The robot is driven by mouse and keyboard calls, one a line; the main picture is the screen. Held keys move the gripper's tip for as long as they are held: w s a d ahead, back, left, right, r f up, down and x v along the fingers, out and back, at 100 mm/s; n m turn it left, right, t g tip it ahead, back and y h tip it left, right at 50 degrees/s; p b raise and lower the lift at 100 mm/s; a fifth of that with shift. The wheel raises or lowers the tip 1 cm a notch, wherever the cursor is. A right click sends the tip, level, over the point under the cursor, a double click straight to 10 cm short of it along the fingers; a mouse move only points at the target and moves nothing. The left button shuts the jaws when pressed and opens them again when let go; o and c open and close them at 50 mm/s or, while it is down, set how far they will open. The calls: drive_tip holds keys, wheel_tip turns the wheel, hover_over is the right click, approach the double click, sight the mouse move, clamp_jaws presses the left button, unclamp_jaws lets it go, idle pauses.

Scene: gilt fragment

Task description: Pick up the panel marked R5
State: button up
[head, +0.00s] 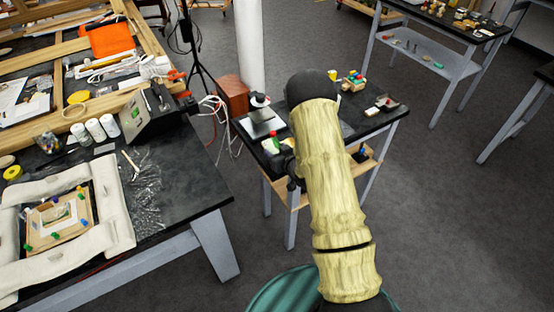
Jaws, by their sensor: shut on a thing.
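My arm, in a pale yellow sleeve, rises through the middle of the head view and ends in a black rounded joint. Beyond it, a dark part of my gripper (286,163) shows at the sleeve's left edge, over the front of a small black-topped table (377,120). My arm hides the fingertips and most of what they hold, so I cannot make out the held thing. I can read no R5 mark on any panel. A small framed panel (33,217) with coloured pegs lies on a cream padded support at the left, apart from my gripper.
The small table carries a grey flat device (262,123), coloured blocks (353,81) and small items. A long black workbench (185,185) fills the left, with jars and a grey box (150,112). A light stand and cables are behind. Open floor (440,220) lies to the right.

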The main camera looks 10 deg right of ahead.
sight(277, 141)
drive_tip(key=shift+r+b, duration=0.35)
drive_tip(key=shift+r, duration=2)
